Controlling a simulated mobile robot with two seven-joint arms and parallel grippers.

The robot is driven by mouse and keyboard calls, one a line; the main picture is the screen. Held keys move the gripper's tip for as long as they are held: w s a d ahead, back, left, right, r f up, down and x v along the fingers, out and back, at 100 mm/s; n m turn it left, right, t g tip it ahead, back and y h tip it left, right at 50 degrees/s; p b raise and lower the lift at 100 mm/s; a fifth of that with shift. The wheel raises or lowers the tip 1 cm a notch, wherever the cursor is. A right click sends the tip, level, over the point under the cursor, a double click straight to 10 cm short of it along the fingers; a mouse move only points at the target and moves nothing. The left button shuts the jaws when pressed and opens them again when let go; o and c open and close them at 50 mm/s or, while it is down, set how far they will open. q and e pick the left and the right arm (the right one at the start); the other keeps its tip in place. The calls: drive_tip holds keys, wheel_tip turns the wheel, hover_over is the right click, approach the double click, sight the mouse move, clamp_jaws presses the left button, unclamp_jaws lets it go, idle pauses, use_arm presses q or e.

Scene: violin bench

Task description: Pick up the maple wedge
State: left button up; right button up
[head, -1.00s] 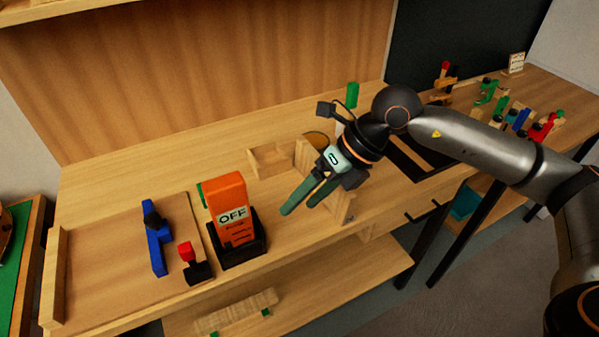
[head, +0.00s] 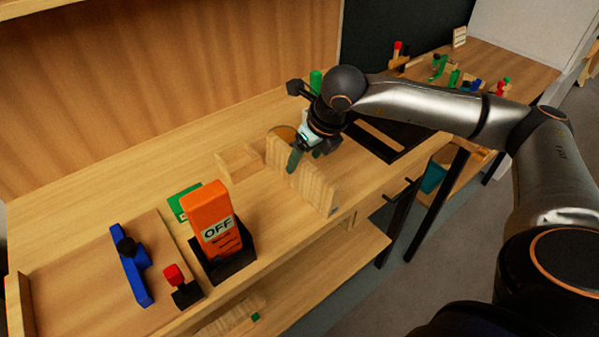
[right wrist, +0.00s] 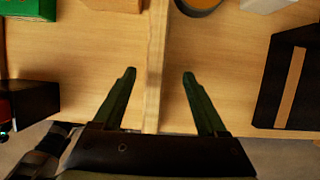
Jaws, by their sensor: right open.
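The maple wedge appears to be the pale striped wooden piece (head: 318,185) standing on its long edge on the bench. In the right wrist view its thin top edge (right wrist: 155,60) runs between the fingers. My right gripper (head: 305,157) is open over the wedge's far part, one finger on each side. In the right wrist view the open gripper (right wrist: 160,75) shows clear gaps left and right of the wedge. The lower part of the far finger is hidden in the head view. My left gripper is not in view.
A small wooden box (head: 238,163) stands left of the wedge. An orange OFF block (head: 209,212) sits in a black holder nearer the front. A round dark-rimmed dish (right wrist: 199,5) lies beyond the fingers. A black tray (head: 404,151) lies to the right.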

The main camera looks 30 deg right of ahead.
drive_tip(key=x, duration=0.5)
drive_tip(key=shift+w+a+p, duration=0.15)
drive_tip(key=shift+a+p, duration=0.15)
drive_tip(key=shift+a, duration=0.05)
drive_tip(key=shift+c, duration=0.2)
clamp_jaws()
drive_tip(key=shift+r, duration=0.1)
